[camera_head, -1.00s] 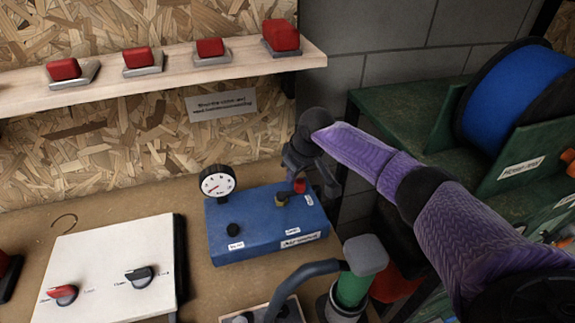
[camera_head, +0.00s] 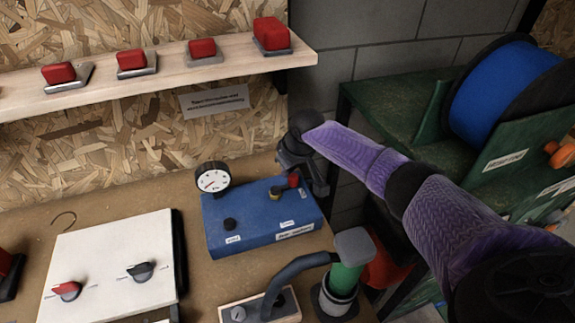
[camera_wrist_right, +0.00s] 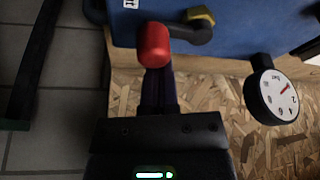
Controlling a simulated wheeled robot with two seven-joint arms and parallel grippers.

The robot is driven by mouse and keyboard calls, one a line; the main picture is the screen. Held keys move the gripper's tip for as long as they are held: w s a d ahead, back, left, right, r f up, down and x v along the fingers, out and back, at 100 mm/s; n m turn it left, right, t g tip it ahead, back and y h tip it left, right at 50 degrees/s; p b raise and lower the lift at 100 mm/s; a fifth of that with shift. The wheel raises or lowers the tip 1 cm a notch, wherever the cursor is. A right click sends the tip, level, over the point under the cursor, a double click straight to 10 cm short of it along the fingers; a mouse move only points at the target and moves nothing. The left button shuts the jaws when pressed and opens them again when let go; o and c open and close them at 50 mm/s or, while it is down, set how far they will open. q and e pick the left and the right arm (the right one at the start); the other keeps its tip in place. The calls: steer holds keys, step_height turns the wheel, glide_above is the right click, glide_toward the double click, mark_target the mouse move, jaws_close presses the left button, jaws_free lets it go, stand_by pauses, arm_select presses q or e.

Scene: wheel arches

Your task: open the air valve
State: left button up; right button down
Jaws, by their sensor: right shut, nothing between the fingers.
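The air valve sits on a blue box (camera_head: 250,228). It has a yellow body (camera_head: 276,191) and a lever ending in a red knob (camera_head: 294,181) towards the box's back right corner. In the right wrist view the red knob (camera_wrist_right: 152,44) is at the end of a black lever by the yellow part (camera_wrist_right: 201,17). My right gripper (camera_head: 318,186) is beside the knob on its right. Its fingers (camera_wrist_right: 158,80) are shut and empty, lined up with the knob in the wrist view. I cannot tell whether they touch it. My left gripper is not in view.
A round gauge (camera_head: 212,178) stands at the box's back left. A wooden shelf (camera_head: 180,70) with red buttons hangs above. A white panel (camera_head: 105,255) with switches lies left, a green cylinder (camera_head: 345,277) in front right. A green rack (camera_head: 400,108) with a blue reel stands right.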

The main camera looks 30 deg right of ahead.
mark_target(292, 182)
steer(key=shift+s+r+m+p, duration=0.15)
steer(key=shift+m+p, duration=0.15)
steer(key=shift+p, duration=0.3)
steer(key=m+p, duration=0.2)
steer(key=s+m+h+p, duration=0.1)
steer(key=p, duration=0.2)
steer(key=s+m+h+p, duration=0.1)
steer(key=m+p, duration=0.1)
steer(key=shift+a+r+m+g, duration=0.1)
steer(key=shift+a+m+g, duration=0.1)
steer(key=shift+m+g, duration=0.1)
steer(key=shift+m+p, duration=0.4)
steer(key=shift+p, duration=0.2)
steer(key=shift+s+a+m+h+p, duration=0.25)
steer(key=shift+s+m+h+p, duration=0.2)
steer(key=shift+m, duration=0.45)
steer(key=shift+s+a+f+m+g+p, duration=0.1)
steer(key=shift+m+g+p, duration=0.1)
steer(key=shift+m, duration=0.25)
steer(key=shift+a+f+m+g+p, duration=0.1)
steer(key=shift+m+g, duration=0.1)
steer(key=shift+m, duration=0.25)
steer(key=m, duration=0.1)
steer(key=a+m+g+h, duration=0.1)
steer(key=m, duration=0.1)
steer(key=s+m, duration=0.1)
steer(key=m, duration=0.1)
steer(key=shift+a+f, duration=0.1)
steer(key=shift+a, duration=0.25)
